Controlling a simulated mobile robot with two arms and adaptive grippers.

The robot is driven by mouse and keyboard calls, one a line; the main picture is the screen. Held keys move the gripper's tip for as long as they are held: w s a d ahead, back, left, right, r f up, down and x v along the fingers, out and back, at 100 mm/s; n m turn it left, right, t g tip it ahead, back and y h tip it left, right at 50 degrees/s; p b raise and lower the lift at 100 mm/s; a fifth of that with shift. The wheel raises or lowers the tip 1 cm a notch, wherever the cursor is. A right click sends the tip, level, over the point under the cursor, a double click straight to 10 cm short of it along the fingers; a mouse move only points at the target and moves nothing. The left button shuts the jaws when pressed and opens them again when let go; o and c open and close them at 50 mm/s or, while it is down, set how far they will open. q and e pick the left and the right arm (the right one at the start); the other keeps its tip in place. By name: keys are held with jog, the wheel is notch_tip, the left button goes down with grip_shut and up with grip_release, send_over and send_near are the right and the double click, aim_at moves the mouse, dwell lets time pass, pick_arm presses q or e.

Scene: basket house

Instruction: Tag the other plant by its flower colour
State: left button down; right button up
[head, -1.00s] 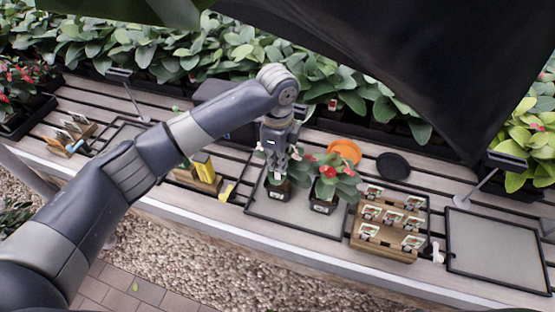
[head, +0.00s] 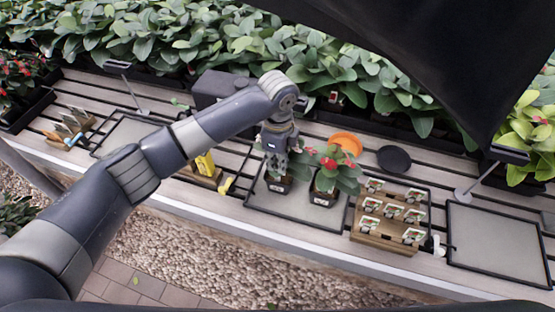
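Two potted plants stand side by side on a grey tray (head: 258,205) with a dark rim. The right plant (head: 336,181) has red flowers and a dark pot with a pale label. The left plant (head: 277,184) is in a similar dark pot; my gripper and wrist hide most of its top, so its flower colour is unclear. My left gripper (head: 276,160) points down over the left plant, and its fingers blend with the leaves. A stepped wooden rack (head: 378,240) right of the plants holds several picture tags (head: 391,212). My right gripper is out of view.
An orange saucer (head: 346,141) and a black saucer (head: 394,158) lie behind the plants. An empty dark-rimmed tray (head: 500,245) is at the right. A small white object (head: 432,245) stands beside the rack. A yellow item (head: 205,164) sits left of the plants, behind my arm.

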pick_arm(q)
jog(key=shift+f, duration=0.1)
jog(key=shift+f+b, duration=0.45)
jog(key=shift+f, duration=1.2)
jog(key=c, duration=1.7)
grip_release()
jog(key=shift+r, duration=0.1)
notch_tip(320, 180, up, 12)
jog(key=shift+f, duration=0.1)
